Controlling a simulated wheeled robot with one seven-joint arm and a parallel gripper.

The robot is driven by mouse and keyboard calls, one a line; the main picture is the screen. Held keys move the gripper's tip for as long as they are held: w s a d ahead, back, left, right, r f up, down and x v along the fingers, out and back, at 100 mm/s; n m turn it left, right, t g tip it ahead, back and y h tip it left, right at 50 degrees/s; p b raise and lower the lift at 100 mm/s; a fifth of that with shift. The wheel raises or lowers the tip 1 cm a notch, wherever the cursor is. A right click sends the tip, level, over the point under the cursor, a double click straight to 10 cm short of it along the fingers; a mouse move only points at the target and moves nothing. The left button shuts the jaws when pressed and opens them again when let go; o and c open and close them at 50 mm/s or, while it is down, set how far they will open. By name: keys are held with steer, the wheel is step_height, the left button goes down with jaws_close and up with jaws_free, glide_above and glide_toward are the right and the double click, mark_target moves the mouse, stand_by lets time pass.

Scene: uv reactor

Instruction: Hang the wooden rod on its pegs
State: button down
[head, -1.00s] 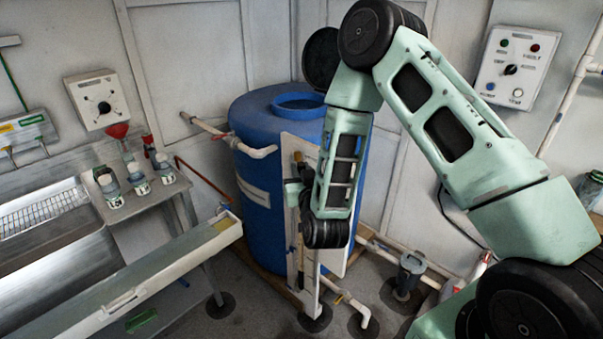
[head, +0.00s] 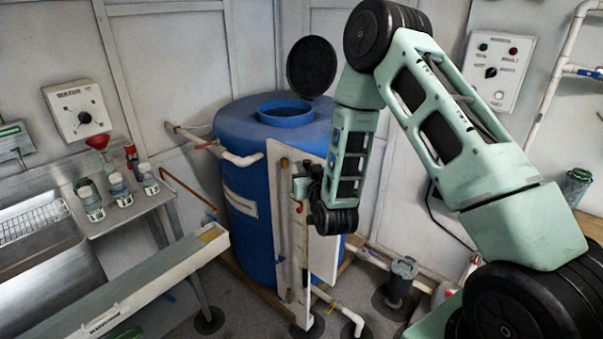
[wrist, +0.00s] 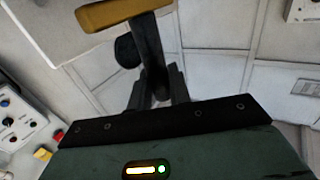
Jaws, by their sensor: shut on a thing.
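My gripper (head: 303,187) is in front of the white board (head: 276,205) beside the blue tank, in the head view. In the wrist view my gripper (wrist: 156,88) is shut on a dark brown stem (wrist: 153,50), with a tan wooden piece (wrist: 108,12) across its far end. I take this as the wooden rod, seen foreshortened. In the head view a thin, upright, brownish strip shows along the board; I cannot tell whether it is the rod. A small red hook-like part (head: 299,208) shows below my gripper. The pegs are not clear, and contact with them cannot be told.
The blue tank (head: 240,140) stands behind the board, with white pipes (head: 240,159) at its side. A long metal trough (head: 120,285) and a bench with bottles (head: 120,190) are at left. A grey floor fitting (head: 401,278) stands right of the board.

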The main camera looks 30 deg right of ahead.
steer(key=shift+w+d+f+b, duration=0.3)
steer(key=shift+d+b, duration=0.25)
steer(key=shift+d, duration=0.5)
steer(key=shift+w+d+f+b, duration=0.25)
steer(key=shift+w+d+b, duration=0.25)
steer(key=shift+d, duration=0.5)
steer(key=shift+w+d+f+b, duration=0.3)
steer(key=shift+d+b, duration=0.3)
steer(key=shift+d, duration=0.45)
steer(key=c, duration=1.2)
jaws_free()
